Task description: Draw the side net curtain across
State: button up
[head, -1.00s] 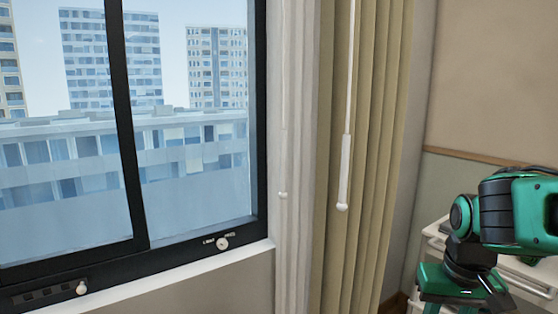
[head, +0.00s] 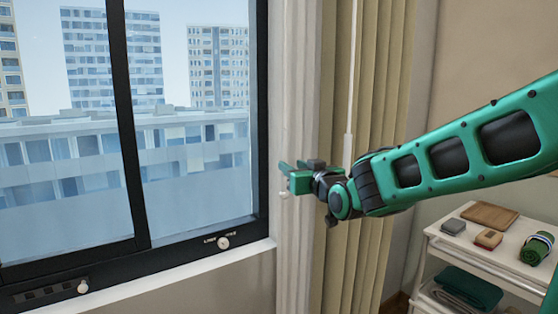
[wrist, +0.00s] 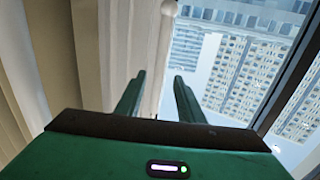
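The white net curtain (head: 297,80) hangs bunched at the right side of the window. Its thin white wand (head: 283,90) hangs in front of it, ending in a small knob that also shows at the top of the wrist view (wrist: 169,8). My gripper (head: 285,174) is at the lower part of this wand, in front of the net. In the wrist view my gripper's two fingers (wrist: 159,76) are apart, with the pale wand and net edge seen between or beyond them. I cannot tell whether the wand lies inside the gap.
A beige heavy curtain (head: 385,80) with its own white wand (head: 349,90) hangs just right of the net, partly behind my arm. The dark-framed window (head: 258,120) is uncovered on the left. A white trolley (head: 470,240) with several items stands at lower right.

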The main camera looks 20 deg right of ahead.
jog(key=shift+w+a+r, duration=0.1)
jog(key=shift+w+r, duration=0.15)
jog(key=shift+w, duration=0.35)
jog(key=w+a, duration=0.1)
jog(key=w, duration=0.8)
jog(key=shift+w, duration=0.35)
grip_shut()
